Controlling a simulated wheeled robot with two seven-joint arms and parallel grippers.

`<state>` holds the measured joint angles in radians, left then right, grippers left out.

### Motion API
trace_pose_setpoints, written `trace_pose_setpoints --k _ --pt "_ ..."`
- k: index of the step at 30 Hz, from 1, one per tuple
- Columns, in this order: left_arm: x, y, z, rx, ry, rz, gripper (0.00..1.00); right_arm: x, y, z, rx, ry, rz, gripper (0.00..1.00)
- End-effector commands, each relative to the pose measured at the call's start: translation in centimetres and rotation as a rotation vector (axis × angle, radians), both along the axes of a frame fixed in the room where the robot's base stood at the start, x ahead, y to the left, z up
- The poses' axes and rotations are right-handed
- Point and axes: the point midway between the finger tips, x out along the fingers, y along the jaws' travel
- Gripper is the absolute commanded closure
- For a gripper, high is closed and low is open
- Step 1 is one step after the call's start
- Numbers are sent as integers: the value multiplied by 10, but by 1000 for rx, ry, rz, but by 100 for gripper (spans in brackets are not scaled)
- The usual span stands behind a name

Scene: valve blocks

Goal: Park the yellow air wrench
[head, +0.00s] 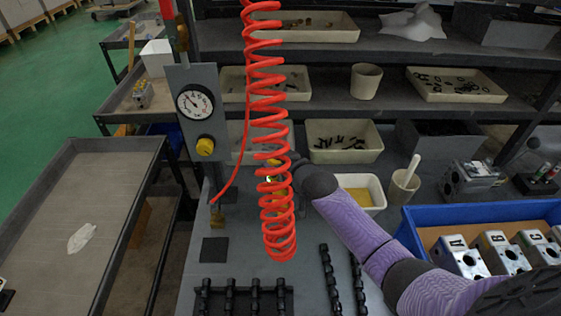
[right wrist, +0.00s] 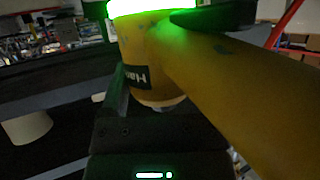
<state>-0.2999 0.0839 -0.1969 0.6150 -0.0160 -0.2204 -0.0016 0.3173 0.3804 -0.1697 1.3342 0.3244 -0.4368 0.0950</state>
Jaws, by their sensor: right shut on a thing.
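The yellow air wrench (right wrist: 240,90) fills much of the right wrist view, with a dark label on its body. My right gripper (head: 283,172) is shut on it, beside the gauge post. In the head view the red coiled hose (head: 268,105) hangs in front and hides most of the wrench and the fingers; only small yellow bits and a green glow show there. I cannot tell whether the wrench touches a holder. My left gripper is not in view.
The grey post panel with a gauge (head: 195,102) and yellow knob (head: 205,146) stands just left of the hose. A dark square pad (head: 214,250) and black racks (head: 243,298) lie on the bench. A blue crate (head: 420,222) of valve blocks is at right.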

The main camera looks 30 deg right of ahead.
Motion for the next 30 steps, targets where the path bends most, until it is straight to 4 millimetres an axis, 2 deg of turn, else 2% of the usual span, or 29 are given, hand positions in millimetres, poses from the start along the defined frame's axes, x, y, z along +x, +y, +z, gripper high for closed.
trace_pose_setpoints --k 15,30 --pt "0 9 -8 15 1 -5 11 1 0 -9 0 -7 0 100" --pt "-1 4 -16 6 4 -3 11 1 0 -19 0 -7 0 100"
